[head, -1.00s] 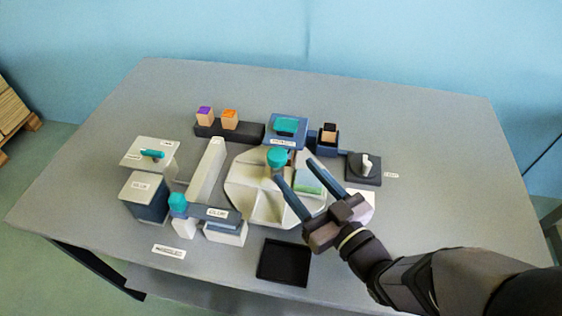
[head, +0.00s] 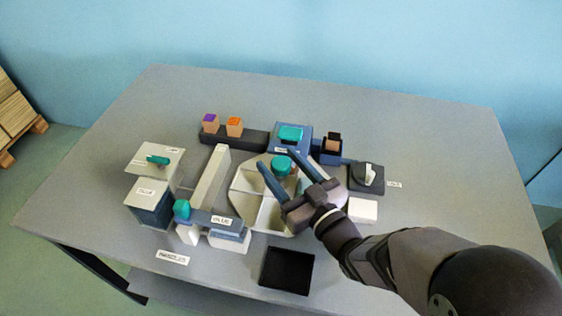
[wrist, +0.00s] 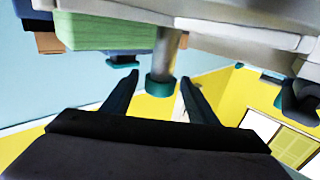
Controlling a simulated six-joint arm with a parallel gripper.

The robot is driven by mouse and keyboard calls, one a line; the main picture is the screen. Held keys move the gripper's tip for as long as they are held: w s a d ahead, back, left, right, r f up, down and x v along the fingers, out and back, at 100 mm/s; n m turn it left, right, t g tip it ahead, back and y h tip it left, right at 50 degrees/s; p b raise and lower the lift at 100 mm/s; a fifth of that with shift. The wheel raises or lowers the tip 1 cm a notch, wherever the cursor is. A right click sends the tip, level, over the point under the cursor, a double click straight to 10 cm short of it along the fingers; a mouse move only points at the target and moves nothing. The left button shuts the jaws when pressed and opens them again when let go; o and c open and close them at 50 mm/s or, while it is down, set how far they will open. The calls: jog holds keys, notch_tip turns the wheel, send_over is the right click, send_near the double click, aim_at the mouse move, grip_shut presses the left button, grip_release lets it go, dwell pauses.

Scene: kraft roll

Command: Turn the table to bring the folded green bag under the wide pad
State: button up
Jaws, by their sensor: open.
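The round off-white turntable (head: 240,190), split by dividers, lies mid-table. Its upright post has a teal knob (head: 281,165), which also shows in the wrist view (wrist: 160,86). My gripper (head: 287,158) is open, its fingers on either side of the knob with gaps showing in the wrist view. The folded green bag (wrist: 105,32) shows in the wrist view as a green block on the turntable; in the head view my gripper hides it. A blue station (head: 304,147) behind the turntable carries a wide teal pad (head: 290,133).
A long pale bar (head: 208,175) and glue station (head: 215,222) stand left of the turntable. A black tray (head: 286,270) lies in front. A dark dial (head: 367,177) and white block (head: 362,210) are at right. The table's right side is mostly clear.

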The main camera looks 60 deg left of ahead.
jog(key=shift+a, duration=0.15)
jog(key=shift+c, duration=0.3)
grip_shut()
jog(key=shift+w+g, duration=0.1)
jog(key=shift+g, duration=0.2)
jog(key=shift+r+n+g, duration=0.1)
jog(key=shift+n+g, duration=0.2)
jog(key=shift+n, duration=0.2)
jog(key=shift+n+g+h, duration=0.3)
jog(key=shift+n+g, duration=0.7)
jog(key=shift+g, duration=0.7)
